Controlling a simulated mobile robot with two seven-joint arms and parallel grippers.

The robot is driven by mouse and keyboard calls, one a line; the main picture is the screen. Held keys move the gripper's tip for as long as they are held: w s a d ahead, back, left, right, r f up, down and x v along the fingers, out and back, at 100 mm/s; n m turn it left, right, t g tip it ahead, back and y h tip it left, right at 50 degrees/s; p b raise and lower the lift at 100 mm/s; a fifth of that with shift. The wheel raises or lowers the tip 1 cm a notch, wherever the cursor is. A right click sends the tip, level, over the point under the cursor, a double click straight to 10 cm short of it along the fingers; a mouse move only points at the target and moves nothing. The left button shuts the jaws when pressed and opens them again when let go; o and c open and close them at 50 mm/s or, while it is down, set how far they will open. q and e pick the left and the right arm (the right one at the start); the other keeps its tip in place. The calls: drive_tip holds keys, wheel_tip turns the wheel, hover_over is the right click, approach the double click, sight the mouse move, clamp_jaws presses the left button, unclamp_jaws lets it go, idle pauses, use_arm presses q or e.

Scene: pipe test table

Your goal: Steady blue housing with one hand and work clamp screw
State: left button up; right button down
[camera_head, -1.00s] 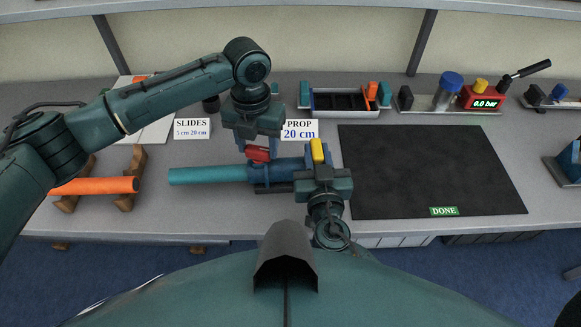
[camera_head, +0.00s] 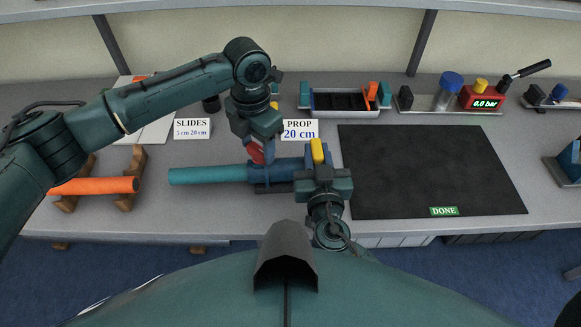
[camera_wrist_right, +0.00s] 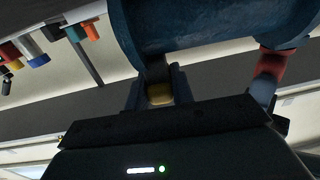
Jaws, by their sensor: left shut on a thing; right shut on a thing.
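The blue housing (camera_head: 289,166) lies on a dark support, with a teal pipe (camera_head: 208,174) reaching out of its left side. My left gripper (camera_head: 257,146) comes down from above and is shut on the red clamp screw (camera_head: 256,155) at the housing's left part. My right gripper (camera_head: 319,163) is at the housing's right end, shut on a yellow-tipped part of it (camera_head: 317,151). The right wrist view shows the housing (camera_wrist_right: 205,22) close above, the yellow part (camera_wrist_right: 159,93) between the fingers, and the red screw (camera_wrist_right: 270,66) to the right. The exact finger contact on the screw is hidden.
An orange pipe (camera_head: 97,186) rests on wooden stands at the left. A black mat (camera_head: 430,170) marked DONE lies at the right. The SLIDES card (camera_head: 192,129) and PROP card (camera_head: 299,130) stand behind.

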sight(257, 148)
use_arm(q)
drive_tip(key=shift+m, duration=0.7)
drive_tip(key=o, duration=1.1)
drive_tip(key=shift+o, duration=0.2)
wheel_tip(257, 148, up, 15)
